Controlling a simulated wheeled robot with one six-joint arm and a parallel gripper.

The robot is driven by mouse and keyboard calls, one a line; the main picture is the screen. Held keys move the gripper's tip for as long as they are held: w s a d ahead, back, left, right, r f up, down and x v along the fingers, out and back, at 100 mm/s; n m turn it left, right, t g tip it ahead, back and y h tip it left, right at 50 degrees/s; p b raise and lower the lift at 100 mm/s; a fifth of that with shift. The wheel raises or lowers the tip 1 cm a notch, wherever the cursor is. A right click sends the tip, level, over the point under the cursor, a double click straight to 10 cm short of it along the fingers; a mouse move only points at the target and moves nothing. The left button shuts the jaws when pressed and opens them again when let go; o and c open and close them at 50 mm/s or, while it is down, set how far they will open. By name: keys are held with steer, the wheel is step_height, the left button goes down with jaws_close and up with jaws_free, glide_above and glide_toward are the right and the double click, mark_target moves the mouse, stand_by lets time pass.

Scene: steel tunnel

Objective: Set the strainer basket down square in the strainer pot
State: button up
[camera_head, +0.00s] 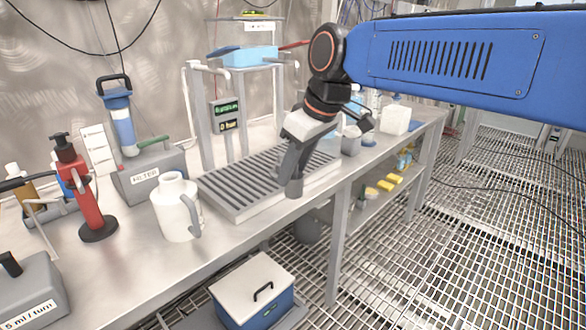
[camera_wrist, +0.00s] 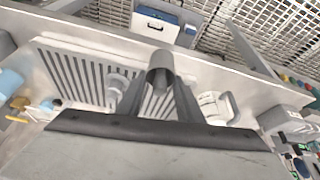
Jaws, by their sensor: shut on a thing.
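My gripper (camera_head: 294,172) points down over the front part of the slatted drain rack. It is shut on a small plain grey cylinder (camera_head: 294,188), which I take for the strainer basket. In the wrist view the cylinder (camera_wrist: 160,68) sits between the fingertips and looks roughly upright, near the rack's front edge. A pale round fitting (camera_wrist: 118,86) stands on the rack beside the fingers and may be the strainer pot; I cannot be sure. In the head view the gripper seems to hide it. The basket looks apart from this fitting. Whether it touches the rack is unclear.
The slatted rack (camera_head: 228,193) lies on the steel bench. A white jug (camera_head: 178,205) stands left of it. A filter housing (camera_head: 122,120), red pump bottle (camera_head: 84,190) and display stand (camera_head: 226,114) are close by. A grey cup (camera_head: 351,140) stands right. A blue cooler (camera_head: 253,290) sits below.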

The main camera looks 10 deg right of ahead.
steer(key=shift+r, duration=2.25)
steer(key=shift+w, duration=0.1)
